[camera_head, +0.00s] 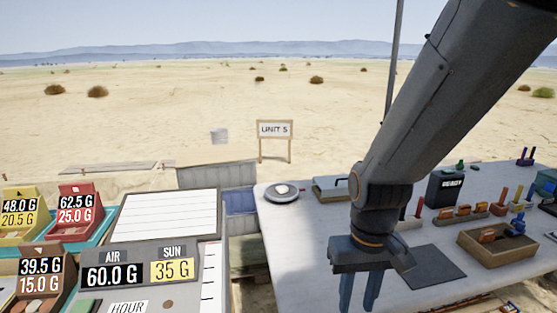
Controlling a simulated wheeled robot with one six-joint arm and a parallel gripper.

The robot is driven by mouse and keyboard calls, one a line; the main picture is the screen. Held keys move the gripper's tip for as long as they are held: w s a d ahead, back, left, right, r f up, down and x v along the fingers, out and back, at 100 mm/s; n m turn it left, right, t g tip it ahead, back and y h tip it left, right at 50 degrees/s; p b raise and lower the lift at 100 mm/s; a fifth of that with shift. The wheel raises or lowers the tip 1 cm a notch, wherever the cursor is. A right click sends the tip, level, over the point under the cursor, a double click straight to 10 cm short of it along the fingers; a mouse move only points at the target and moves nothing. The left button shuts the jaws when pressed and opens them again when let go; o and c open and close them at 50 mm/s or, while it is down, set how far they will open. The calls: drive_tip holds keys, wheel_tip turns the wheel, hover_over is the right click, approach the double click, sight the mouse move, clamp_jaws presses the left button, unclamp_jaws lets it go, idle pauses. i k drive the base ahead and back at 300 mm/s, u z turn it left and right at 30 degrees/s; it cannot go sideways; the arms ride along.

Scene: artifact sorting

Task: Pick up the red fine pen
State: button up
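A thin red upright item (419,207), which may be the red fine pen, stands in a low grey holder (410,225) just right of my arm's wrist. It is too small to tell for sure. My gripper (359,291) points down over the near part of the white table (310,240). Its two blue fingers are apart with nothing visible between them, and the tips run close to the lower edge. The gripper is left of and nearer than the red item. My arm hides part of the table behind it.
A dark box (447,187), a row of orange pieces (463,211), thicker coloured pens (518,195) and a wooden tray (485,251) stand at the right. A dark mat (436,264) lies beside my gripper. A round scale (282,194) sits at the left; bare tabletop lies before it.

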sight(421, 200)
drive_tip(key=z, duration=0.05)
drive_tip(key=k, duration=0.35)
drive_tip(key=z, duration=0.8)
drive_tip(key=i, duration=0.5)
drive_tip(key=u, duration=0.05)
